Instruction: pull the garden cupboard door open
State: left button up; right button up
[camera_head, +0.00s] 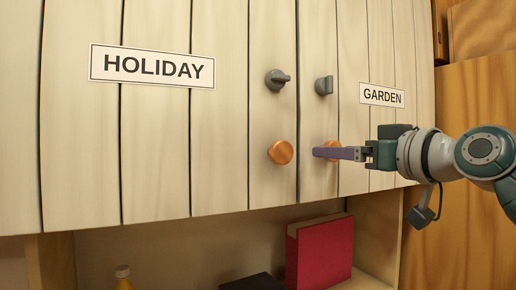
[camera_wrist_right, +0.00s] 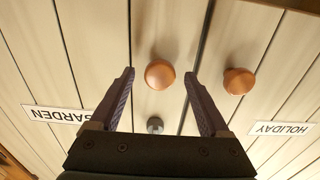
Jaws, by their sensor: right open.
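The garden cupboard door (camera_head: 352,50) has a pale plank front and a GARDEN label (camera_head: 382,95). It looks closed, level with the door beside it. Its round copper-coloured knob (camera_head: 333,146) is partly covered by my right gripper (camera_head: 322,152) in the head view. In the right wrist view, which is upside down, this knob (camera_wrist_right: 160,74) lies between the two open, spread fingers of my right gripper (camera_wrist_right: 159,76), with a gap on each side. A grey turn latch (camera_head: 324,85) sits above the knob. My left gripper is out of view.
The HOLIDAY door (camera_head: 155,130) adjoins on the left, with its own copper knob (camera_head: 280,152) and grey latch (camera_head: 277,79). A wooden panel (camera_head: 470,130) stands at right.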

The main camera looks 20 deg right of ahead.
grip_shut()
dwell(0.6)
dwell(0.8)
